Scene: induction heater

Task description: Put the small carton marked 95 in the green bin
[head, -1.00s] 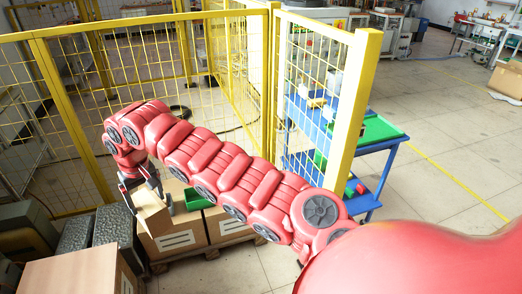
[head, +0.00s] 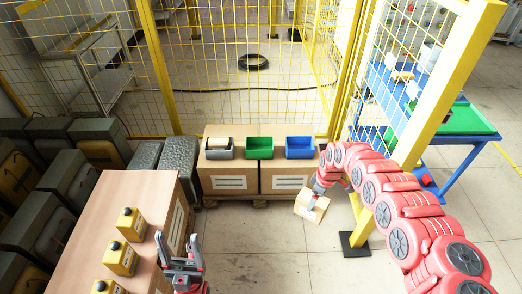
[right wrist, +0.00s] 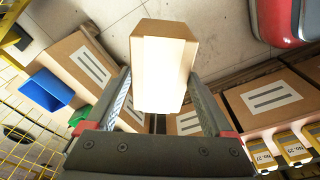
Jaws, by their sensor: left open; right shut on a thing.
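The green bin (head: 260,150) stands on cardboard boxes at the back, between a grey bin (head: 219,152) and a blue bin (head: 300,152). My right gripper (head: 318,194) is shut on a small carton (head: 311,208), to the right of and nearer than the bins, apart from them. The right wrist view shows the carton (right wrist: 164,55) tilted between the two fingers. No number can be read on it. The green bin is only a sliver there (right wrist: 78,116). My left gripper (head: 181,250) is open and empty beside the table.
A brown table (head: 105,215) with several yellow devices (head: 131,222) is at the left. Large boxes (head: 228,183) hold the bins. A yellow fence post (head: 430,110) and blue cart (head: 455,150) stand at the right. The middle floor is clear.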

